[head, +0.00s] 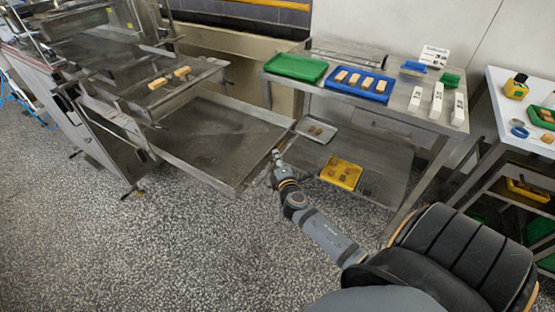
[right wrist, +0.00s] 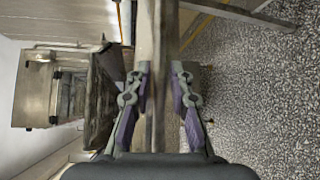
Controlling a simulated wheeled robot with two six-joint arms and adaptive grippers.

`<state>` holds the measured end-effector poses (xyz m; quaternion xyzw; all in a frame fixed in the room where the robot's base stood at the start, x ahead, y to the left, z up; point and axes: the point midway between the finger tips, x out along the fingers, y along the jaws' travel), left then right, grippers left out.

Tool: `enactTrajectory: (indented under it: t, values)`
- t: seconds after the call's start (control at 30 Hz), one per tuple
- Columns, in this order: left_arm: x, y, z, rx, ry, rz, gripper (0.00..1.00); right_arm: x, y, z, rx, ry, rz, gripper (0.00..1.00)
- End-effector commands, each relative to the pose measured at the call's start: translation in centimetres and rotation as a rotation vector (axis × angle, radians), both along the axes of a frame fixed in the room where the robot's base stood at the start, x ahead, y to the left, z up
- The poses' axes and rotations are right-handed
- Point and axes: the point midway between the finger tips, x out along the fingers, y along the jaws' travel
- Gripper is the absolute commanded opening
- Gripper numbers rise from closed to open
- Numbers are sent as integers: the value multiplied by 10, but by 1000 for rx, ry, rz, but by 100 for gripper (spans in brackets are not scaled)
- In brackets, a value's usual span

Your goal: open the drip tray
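The drip tray (head: 205,140) is a wide, shallow metal tray. It stands out from under the mesh conveyor in the head view, its inside open to view and its surface dull and stained. My right gripper (head: 277,155) is at the tray's right-hand edge, low above the floor. The exact contact is partly hidden. My left gripper is not in view.
A steel table (head: 400,118) at the back right holds a green tray (head: 296,67) and a blue tray (head: 361,84). A yellow tray (head: 341,173) lies on its lower shelf. A white-topped table (head: 500,98) stands far right. Speckled floor (head: 150,240) in front is clear.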

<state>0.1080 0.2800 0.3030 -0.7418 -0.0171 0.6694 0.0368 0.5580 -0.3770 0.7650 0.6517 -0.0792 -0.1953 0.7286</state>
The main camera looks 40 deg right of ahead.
Motion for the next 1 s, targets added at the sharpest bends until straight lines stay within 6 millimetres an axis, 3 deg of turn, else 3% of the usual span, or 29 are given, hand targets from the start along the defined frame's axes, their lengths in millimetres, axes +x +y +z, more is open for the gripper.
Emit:
enactTrajectory:
  t: [0.27,0.7,1.0]
  values:
    - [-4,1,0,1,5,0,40,-6,3,1,0,0,1,20]
    - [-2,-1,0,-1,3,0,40,-93,39,13,2,2,-1,20]
    - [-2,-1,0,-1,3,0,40,-110,47,17,1,-1,0,20]
